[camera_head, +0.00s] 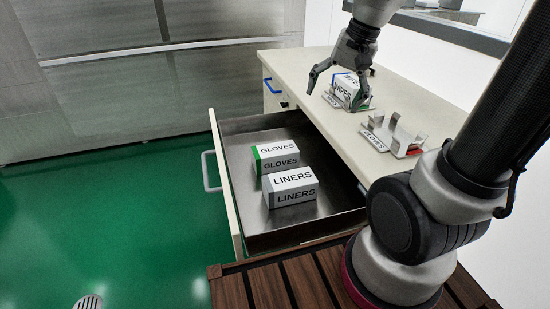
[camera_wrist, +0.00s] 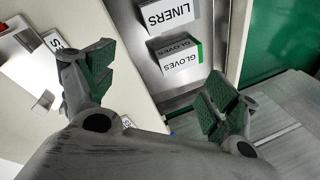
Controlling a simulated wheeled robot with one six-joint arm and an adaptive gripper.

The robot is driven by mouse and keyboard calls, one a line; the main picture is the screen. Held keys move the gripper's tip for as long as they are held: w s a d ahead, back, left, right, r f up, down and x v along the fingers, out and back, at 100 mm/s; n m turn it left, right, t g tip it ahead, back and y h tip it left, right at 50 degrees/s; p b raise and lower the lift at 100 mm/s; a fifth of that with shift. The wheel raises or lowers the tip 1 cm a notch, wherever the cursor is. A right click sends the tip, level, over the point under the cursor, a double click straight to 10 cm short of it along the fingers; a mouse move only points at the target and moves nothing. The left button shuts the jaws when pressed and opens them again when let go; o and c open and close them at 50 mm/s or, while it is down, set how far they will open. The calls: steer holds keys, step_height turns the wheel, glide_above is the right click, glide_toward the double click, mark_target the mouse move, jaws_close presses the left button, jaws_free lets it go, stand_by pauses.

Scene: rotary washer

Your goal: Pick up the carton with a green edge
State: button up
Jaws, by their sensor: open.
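The carton with a green edge is a white box marked GLOVES (camera_head: 279,156). It lies in the open drawer (camera_head: 232,160), behind the carton marked LINERS (camera_head: 291,187). In the wrist view the GLOVES carton (camera_wrist: 177,57) shows ahead of and between my fingers, with its green edge on the right. The LINERS carton (camera_wrist: 168,14) is farther up in that view. My gripper (camera_head: 338,84) is open and empty, above the counter near the WIPES carton. In the wrist view my gripper (camera_wrist: 155,92) has its two fingers spread wide, apart from any carton.
The WIPES carton (camera_head: 345,90) stands in a holder on the counter (camera_head: 400,95). An empty metal holder labelled GLOVES (camera_head: 388,138) stands nearer on the counter. The drawer's walls surround both cartons, with bare floor around them. Slatted wood (camera_head: 290,283) lies in front.

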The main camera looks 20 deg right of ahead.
steer(key=w+a+f+m+g+y, duration=0.1)
steer(key=w+a+f+m, duration=0.25)
steer(key=w+f, duration=0.3)
steer(key=m+g+y, duration=0.1)
steer(key=m, duration=0.5)
glide_toward(277, 149)
steer(key=shift+m, duration=0.85)
steer(key=x, duration=0.4)
steer(key=shift+d+f, duration=0.1)
steer(key=shift+f, duration=0.05)
steer(key=x, duration=0.7)
steer(key=shift+w+a+f, duration=0.1)
steer(key=shift+a+f, duration=0.1)
steer(key=shift+f, duration=0.1)
steer(key=c, duration=1.3)
